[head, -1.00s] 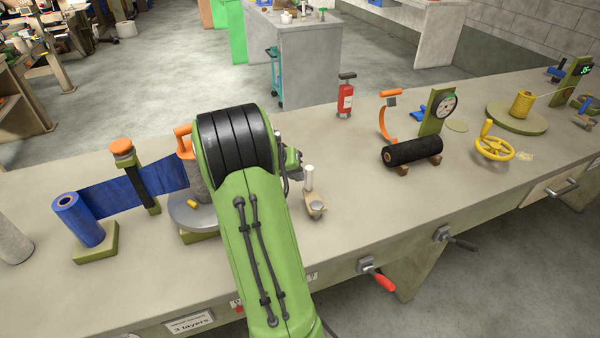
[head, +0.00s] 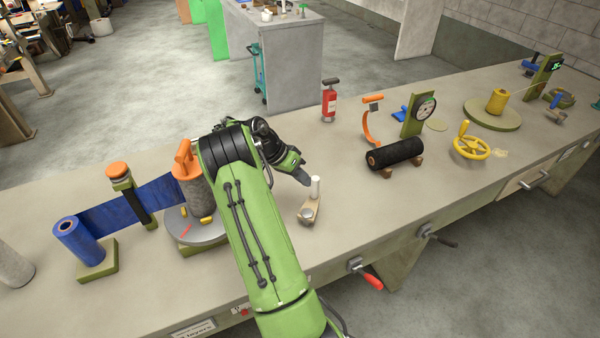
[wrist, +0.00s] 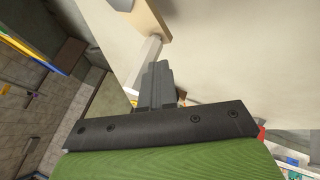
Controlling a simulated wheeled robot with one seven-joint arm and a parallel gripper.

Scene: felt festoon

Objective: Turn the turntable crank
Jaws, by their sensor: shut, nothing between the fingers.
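The crank (head: 309,209) is a short wooden arm with a round metal hub and an upright white handle (head: 315,188), on the bench right of the turntable. The turntable (head: 188,228) is a grey disc carrying a dark grey roll (head: 199,195) with an orange handle on top; my arm hides its right part. My gripper (head: 304,180) is shut and empty, its tip just left of the handle's top. In the wrist view the shut fingers (wrist: 158,88) point at the pale handle (wrist: 149,49), with the wooden arm (wrist: 150,18) beyond. I cannot tell whether they touch.
A blue roll (head: 80,242) feeds a blue strip past an orange-topped post (head: 130,190) to the turntable. Right of the crank are a black roll (head: 395,153), a dial gauge (head: 424,110) and a yellow handwheel (head: 470,147). Bench around the crank is clear.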

